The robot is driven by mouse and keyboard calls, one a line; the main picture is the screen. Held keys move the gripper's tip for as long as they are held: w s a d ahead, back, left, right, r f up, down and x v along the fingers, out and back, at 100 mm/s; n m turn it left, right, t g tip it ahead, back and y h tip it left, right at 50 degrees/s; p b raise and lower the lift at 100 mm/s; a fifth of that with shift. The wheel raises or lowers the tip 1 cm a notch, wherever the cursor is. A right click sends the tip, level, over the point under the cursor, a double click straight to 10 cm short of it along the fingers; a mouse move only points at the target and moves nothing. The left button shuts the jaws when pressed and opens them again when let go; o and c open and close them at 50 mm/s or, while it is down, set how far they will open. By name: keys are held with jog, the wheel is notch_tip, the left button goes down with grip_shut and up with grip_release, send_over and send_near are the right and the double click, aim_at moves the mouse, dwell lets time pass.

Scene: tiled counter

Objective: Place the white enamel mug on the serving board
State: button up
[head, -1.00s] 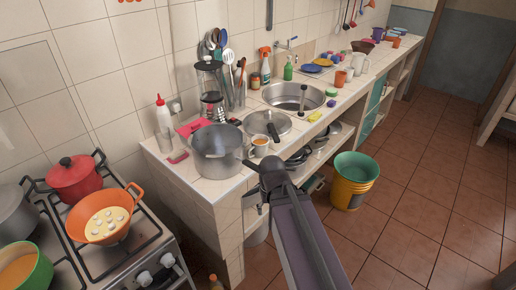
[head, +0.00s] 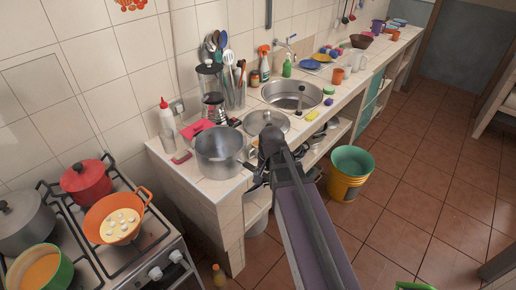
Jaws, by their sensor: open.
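My gripper (head: 270,140) is over the front edge of the counter, just right of the large steel pot. I see it from behind, so its fingertips are mostly hidden; it is open. A white mug with brownish contents, clear beside the pot earlier, is now almost wholly hidden behind my gripper. Another white mug (head: 358,61) stands upright farther back on the counter, well apart from my gripper. I cannot tell which of them is the enamel mug. I cannot make out a serving board.
The steel pot (head: 218,154) and a lidded pan (head: 267,121) stand close to my gripper. The sink (head: 295,96) lies behind them. The stove (head: 118,235) with several pots is at left. A green-and-yellow bucket (head: 350,172) stands on the floor at right.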

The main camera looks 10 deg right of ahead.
jog(key=w+d+r+m+t+y+p, duration=0.1)
jog(key=w+d+r+m+p, duration=0.1)
jog(key=w+m, duration=0.7)
jog(key=w+d+r+m+t+y+p, duration=0.1)
jog(key=w+r+m+p, duration=0.1)
jog(key=w+m, duration=0.7)
jog(key=shift+w+d+r+m+y, duration=0.35)
jog(key=shift+r+m, duration=0.4)
jog(key=shift+m, duration=0.45)
jog(key=shift+f, duration=0.1)
jog(key=b, duration=0.6)
send_over(252, 149)
jog(key=s+d, duration=0.2)
notch_tip(252, 149, down, 6)
jog(key=shift+b+x, duration=1)
jog(key=shift+b+x, duration=2.35)
jog(key=shift+x, duration=0.2)
